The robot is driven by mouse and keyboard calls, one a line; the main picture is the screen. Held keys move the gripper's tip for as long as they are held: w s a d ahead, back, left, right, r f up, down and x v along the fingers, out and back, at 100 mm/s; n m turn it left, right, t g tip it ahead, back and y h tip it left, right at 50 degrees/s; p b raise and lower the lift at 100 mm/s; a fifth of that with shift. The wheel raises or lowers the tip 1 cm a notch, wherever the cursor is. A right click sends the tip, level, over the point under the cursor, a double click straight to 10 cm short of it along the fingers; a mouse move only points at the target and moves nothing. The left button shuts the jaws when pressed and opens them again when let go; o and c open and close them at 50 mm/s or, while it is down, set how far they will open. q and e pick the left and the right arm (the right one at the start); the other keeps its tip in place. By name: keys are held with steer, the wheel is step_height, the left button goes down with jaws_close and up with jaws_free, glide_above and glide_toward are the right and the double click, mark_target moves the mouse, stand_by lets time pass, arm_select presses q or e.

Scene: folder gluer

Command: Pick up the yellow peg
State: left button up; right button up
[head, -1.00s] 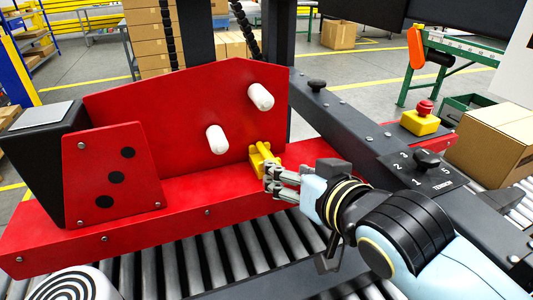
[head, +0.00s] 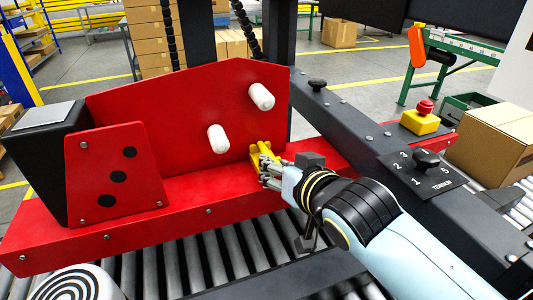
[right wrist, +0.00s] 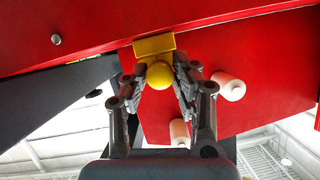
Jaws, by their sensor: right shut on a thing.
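The yellow peg (right wrist: 159,75) shows its round end between the fingers of my right gripper (right wrist: 160,82) in the right wrist view. The fingers are shut on it from both sides. A yellow holder (right wrist: 154,45) on the red panel lies right behind the peg. In the head view the peg (head: 264,148) is at the holder (head: 256,163), low on the red panel, and my right gripper (head: 268,168) reaches it from the right. I cannot tell whether the peg is still seated in the holder. My left gripper is not in view.
Two white pegs (head: 218,139) (head: 261,97) stick out of the red panel (head: 160,110). A dark beam (head: 345,120) with a knob runs at the right. A red and yellow stop button (head: 422,118) and a cardboard box (head: 495,140) stand beyond it. Rollers (head: 215,260) lie below.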

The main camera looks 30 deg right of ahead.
jaws_close()
steer(key=shift+r, duration=0.15)
steer(key=shift+r, duration=0.3)
steer(key=s+r+p, duration=0.2)
steer(key=s+r, duration=0.8)
steer(key=s, duration=0.1)
steer(key=shift+s+d+p, duration=0.3)
steer(key=shift+d+p, duration=0.1)
steer(key=shift+d, duration=0.05)
